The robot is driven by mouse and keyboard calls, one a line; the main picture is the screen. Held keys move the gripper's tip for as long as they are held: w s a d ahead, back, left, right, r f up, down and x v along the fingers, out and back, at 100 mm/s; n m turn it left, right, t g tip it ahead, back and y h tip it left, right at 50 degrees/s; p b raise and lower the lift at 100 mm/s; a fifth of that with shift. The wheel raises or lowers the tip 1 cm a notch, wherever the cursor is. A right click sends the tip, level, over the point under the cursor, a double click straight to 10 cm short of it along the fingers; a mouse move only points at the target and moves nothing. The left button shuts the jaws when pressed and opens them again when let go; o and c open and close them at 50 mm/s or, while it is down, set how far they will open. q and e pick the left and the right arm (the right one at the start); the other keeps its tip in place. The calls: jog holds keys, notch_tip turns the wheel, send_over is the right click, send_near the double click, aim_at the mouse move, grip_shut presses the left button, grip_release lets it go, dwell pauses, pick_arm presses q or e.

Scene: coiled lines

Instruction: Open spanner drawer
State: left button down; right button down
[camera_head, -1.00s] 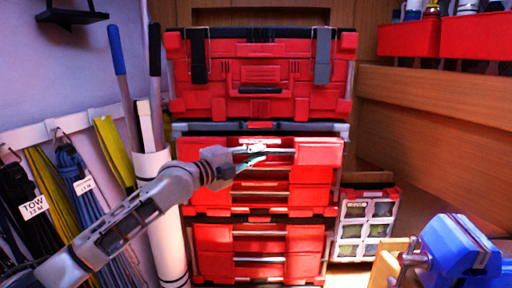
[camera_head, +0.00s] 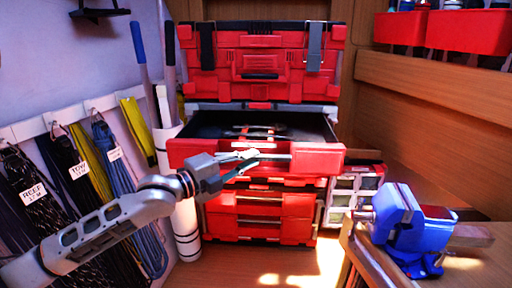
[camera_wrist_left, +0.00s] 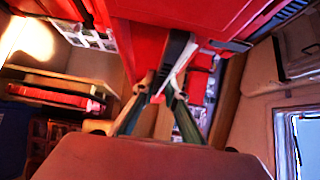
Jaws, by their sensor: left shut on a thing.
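The spanner drawer (camera_head: 318,159) is the top red drawer of the lower tool stack. It stands pulled out toward me, and its dark inside shows with some metal tools (camera_head: 255,131) in it. My left gripper (camera_head: 254,155) is at the middle of the drawer front, shut on the drawer's handle bar (camera_head: 276,157). In the left wrist view the fingers (camera_wrist_left: 160,96) close around a dark bar in front of the red front. My right gripper is not in view.
A closed red toolbox (camera_head: 262,65) sits above the drawer, and more red drawers (camera_head: 262,217) are below. A blue vise (camera_head: 410,225) on a wooden bench stands at the right. Coiled lines (camera_head: 75,180) hang on the left wall beside a white tube (camera_head: 186,230).

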pick_arm(q)
jog(key=shift+s, duration=0.65)
jog(key=c, duration=2)
grip_release()
jog(key=shift+c, duration=0.2)
jog(key=v, duration=1.2)
